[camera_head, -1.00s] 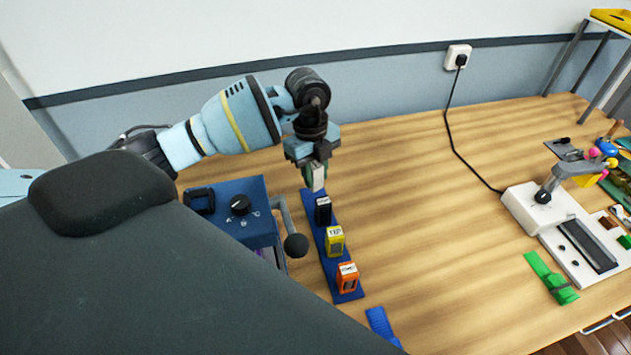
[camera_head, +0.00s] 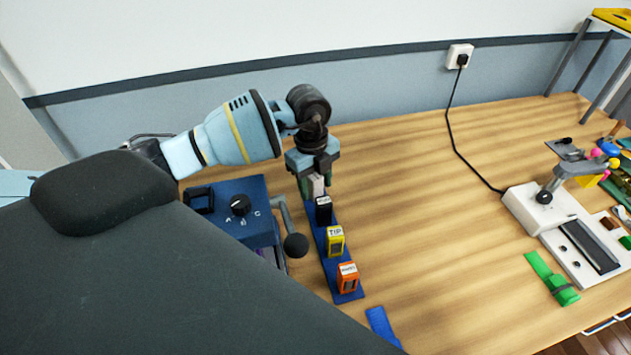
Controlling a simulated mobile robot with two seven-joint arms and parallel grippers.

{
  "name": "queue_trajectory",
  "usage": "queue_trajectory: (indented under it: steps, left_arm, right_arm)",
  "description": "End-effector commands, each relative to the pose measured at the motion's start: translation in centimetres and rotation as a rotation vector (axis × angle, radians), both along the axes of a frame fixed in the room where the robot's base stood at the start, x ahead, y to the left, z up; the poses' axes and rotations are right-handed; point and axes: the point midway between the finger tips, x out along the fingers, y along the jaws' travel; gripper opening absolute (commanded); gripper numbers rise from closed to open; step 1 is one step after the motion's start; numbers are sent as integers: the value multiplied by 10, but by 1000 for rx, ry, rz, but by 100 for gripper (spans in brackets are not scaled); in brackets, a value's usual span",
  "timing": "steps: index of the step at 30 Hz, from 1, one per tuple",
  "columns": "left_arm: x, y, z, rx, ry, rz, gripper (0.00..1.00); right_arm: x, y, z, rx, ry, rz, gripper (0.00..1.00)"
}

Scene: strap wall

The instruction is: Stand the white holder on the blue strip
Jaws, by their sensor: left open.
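The white holder (camera_head: 317,184) is at the far end of the blue strip (camera_head: 329,268), between the fingers of my left gripper (camera_head: 314,188). The fingers hide much of it, and its contact with the strip is hard to see. My left gripper is open and points down, with a finger on each side of the holder. On the strip, nearer than the white holder, stand a black holder (camera_head: 323,210), a yellow holder (camera_head: 335,241) and an orange holder (camera_head: 347,277) in a row. My right gripper is out of view.
A blue box (camera_head: 234,208) with a knob and a ball-ended lever (camera_head: 295,245) stands close left of the strip. A white device (camera_head: 559,238) and a green strap (camera_head: 553,279) are at right. The middle of the wooden table (camera_head: 440,230) is clear.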

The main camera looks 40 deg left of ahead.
Motion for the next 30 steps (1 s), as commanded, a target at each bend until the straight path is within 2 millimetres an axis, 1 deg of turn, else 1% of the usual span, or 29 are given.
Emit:
queue_trajectory:
  steps: [5,8,11,18,21,24,30]
  left_arm:
    - [0,0,4,-1,-2,-1,49]
    - [1,1,14,-1,-5,1,49]
    - [2,3,31,-1,-5,2,49]
    - [4,9,80,-1,-5,0,49]
    - [4,11,97,0,-3,0,49]
    - [5,12,109,-1,-2,0,49]
    - [5,14,122,0,0,1,49]
  right_arm:
    - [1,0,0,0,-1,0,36]
    - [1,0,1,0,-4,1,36]
    - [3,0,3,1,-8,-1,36]
    - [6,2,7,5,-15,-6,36]
    - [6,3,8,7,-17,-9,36]
    - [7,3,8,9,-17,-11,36]
    - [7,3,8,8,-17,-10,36]
